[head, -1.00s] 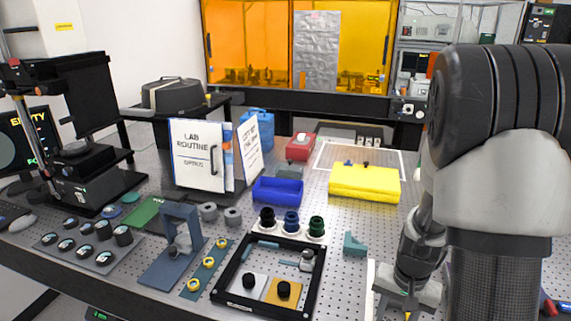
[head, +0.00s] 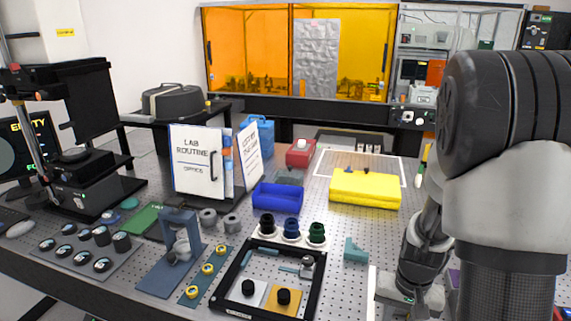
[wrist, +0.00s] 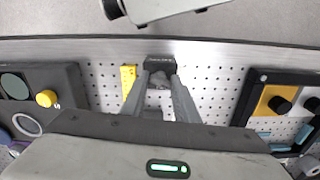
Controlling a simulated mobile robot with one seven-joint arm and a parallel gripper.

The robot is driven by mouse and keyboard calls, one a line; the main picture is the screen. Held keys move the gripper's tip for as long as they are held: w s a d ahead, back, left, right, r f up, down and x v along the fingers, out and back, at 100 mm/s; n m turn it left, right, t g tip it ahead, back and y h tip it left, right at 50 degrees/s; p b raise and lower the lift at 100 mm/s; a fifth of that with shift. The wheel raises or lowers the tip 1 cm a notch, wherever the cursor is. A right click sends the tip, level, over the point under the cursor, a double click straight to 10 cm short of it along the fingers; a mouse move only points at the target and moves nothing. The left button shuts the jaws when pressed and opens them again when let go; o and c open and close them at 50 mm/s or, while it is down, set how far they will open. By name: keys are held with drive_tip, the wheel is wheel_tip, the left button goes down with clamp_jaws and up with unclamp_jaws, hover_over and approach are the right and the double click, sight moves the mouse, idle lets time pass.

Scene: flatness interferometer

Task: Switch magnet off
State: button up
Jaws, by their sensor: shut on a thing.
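My gripper (wrist: 159,80) is in the middle of the wrist view, over the perforated table near its edge. Its two fingers converge on a small grey piece, and it is shut on this piece. A small black block (wrist: 159,62) with a pale label sits right at the fingertips; I take it to be the magnet's base, but the label is too small to read. The switch position cannot be told. In the head view my gripper (head: 402,291) is at the lower right, and it hides the fingertips and the block.
A yellow piece (wrist: 129,85) stands just left of the fingers. A dark unit with a yellow knob (wrist: 47,98) is further left. A black frame (head: 219,283) with knobbed plates lies left of my gripper. A teal bracket (head: 354,250) and folded yellow cloth (head: 365,188) lie beyond.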

drive_tip(key=n+b, duration=0.2)
drive_tip(key=n, duration=0.2)
drive_tip(key=shift+n, duration=0.3)
drive_tip(key=o, duration=0.8)
drive_tip(key=shift+o, duration=0.2)
wheel_tip(320, 180, up, 6)
drive_tip(key=p, duration=0.4)
drive_tip(key=shift+r+p, duration=0.1)
drive_tip(key=shift+p, duration=0.3)
